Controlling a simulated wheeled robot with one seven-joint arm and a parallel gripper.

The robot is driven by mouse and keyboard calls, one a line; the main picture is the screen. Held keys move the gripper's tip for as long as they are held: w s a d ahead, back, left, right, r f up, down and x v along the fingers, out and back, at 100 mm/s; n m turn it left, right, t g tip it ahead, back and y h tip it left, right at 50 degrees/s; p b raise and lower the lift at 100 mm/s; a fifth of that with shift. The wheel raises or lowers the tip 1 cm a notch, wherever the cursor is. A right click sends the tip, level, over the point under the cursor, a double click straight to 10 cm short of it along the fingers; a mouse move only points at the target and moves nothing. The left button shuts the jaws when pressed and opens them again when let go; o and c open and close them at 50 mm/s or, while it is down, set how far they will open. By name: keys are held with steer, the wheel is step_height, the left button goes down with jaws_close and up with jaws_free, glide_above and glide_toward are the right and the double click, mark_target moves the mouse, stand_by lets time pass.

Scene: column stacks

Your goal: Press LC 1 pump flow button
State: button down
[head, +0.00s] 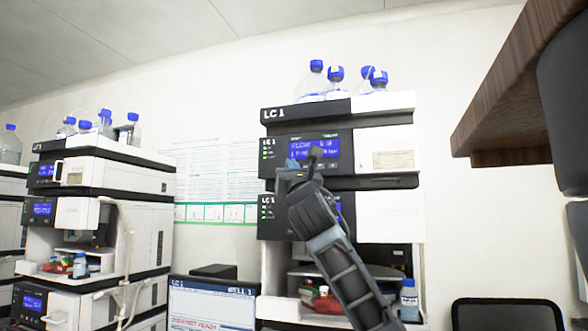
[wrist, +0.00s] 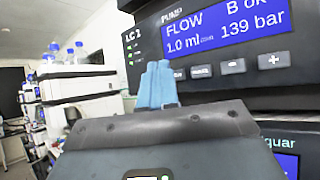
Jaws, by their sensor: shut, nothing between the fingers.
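The LC 1 pump module shows in the head view with a lit blue display (head: 330,149). In the wrist view the display (wrist: 225,28) reads FLOW, 1.0 ml and 139 bar. A row of small grey buttons (wrist: 235,67) runs below it, ending in a plus button (wrist: 272,60) at the right. My gripper has blue fingertips (wrist: 158,86), which are closed together and empty. In the wrist view they overlap the panel's lower left, beside the leftmost visible button (wrist: 179,74). In the head view my gripper (head: 298,164) covers the display's lower left. I cannot tell whether the fingertips touch the panel.
Bottles with blue caps (head: 336,78) stand on top of the LC 1 stack. Another instrument stack (head: 120,178) stands at the left. A monitor (head: 212,303) is low in front. A wooden shelf edge (head: 512,75) juts in at the upper right.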

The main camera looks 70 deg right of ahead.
steer(key=shift+s+a, duration=0.2)
steer(key=shift+a, duration=2.3)
